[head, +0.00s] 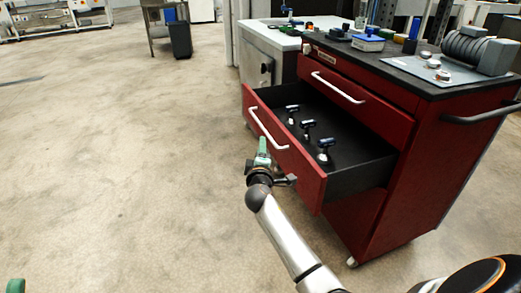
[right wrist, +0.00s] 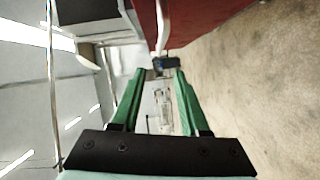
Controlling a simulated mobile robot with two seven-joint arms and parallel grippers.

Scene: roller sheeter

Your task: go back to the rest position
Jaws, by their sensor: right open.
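My right gripper (head: 262,150) is open, with green fingers, just outside the front of the pulled-out red drawer (head: 305,172). In the head view it overlaps the lower end of the drawer's white handle (head: 268,128). In the right wrist view the fingers (right wrist: 160,85) are spread apart, and the white handle (right wrist: 161,28) shows beyond their tips. A small dark blue object shows near the tips; I cannot tell what it is. A green piece at the bottom left corner of the head view looks like the tip of my left gripper (head: 15,286); its jaws are not visible.
Three dark-handled tools (head: 308,130) stand in the open drawer. The red cabinet (head: 430,165) carries a grey roller machine (head: 475,50) and several small items on its black top. A white-topped bench (head: 265,38) stands behind. The floor to the left is clear.

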